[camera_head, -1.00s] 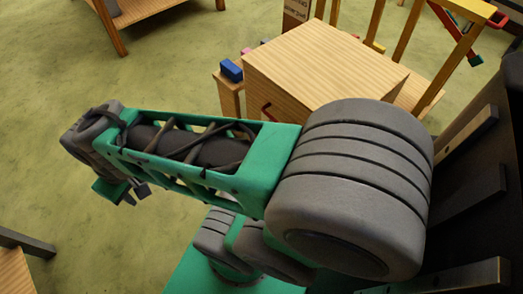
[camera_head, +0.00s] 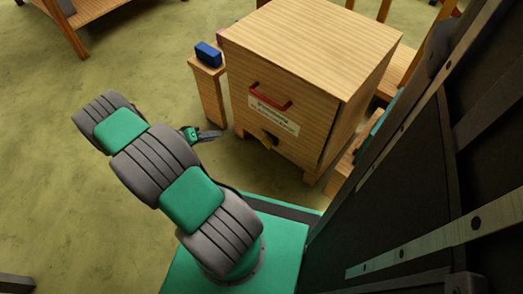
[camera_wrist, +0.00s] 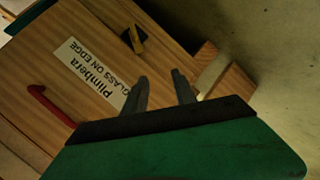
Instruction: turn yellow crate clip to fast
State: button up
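The wooden crate (camera_head: 310,50) stands right of my arm, with a red handle and a white label on its front. Low on that front, below the label, is a small yellow-brown clip on a dark patch (camera_head: 270,139). In the wrist view the clip (camera_wrist: 136,39) is a yellow bar over a dark plate, lying at a slant. My gripper (camera_wrist: 160,76) is open and empty, its two fingers apart and pointing toward the crate front, apart from the clip. In the head view my gripper (camera_head: 208,135) is small, left of the crate and partly behind my arm.
A red handle (camera_wrist: 48,105) and a label (camera_wrist: 92,75) reading "Plimbera GLASS ON EDGE" are on the crate front. A blue block (camera_head: 208,54) sits on a wooden post left of the crate. A dark rack (camera_head: 430,160) stands at the right. Open green floor lies at the left.

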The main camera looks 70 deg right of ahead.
aim_at(265, 139)
jog(key=s+d+f+g+b, duration=0.1)
jog(key=s+d+f, duration=0.1)
jog(key=s, duration=0.4)
jog(key=s+d+f+g+h+b, duration=0.1)
jog(key=s+d+f, duration=0.2)
jog(key=s, duration=0.3)
jog(key=s+d+f+m+g+h+b, duration=0.1)
jog(key=s+d+f+b, duration=0.1)
jog(key=s+f, duration=0.3)
jog(key=shift+s+d+g, duration=0.3)
jog(key=shift+s+d, duration=0.1)
jog(key=shift+s, duration=0.2)
grip_shut()
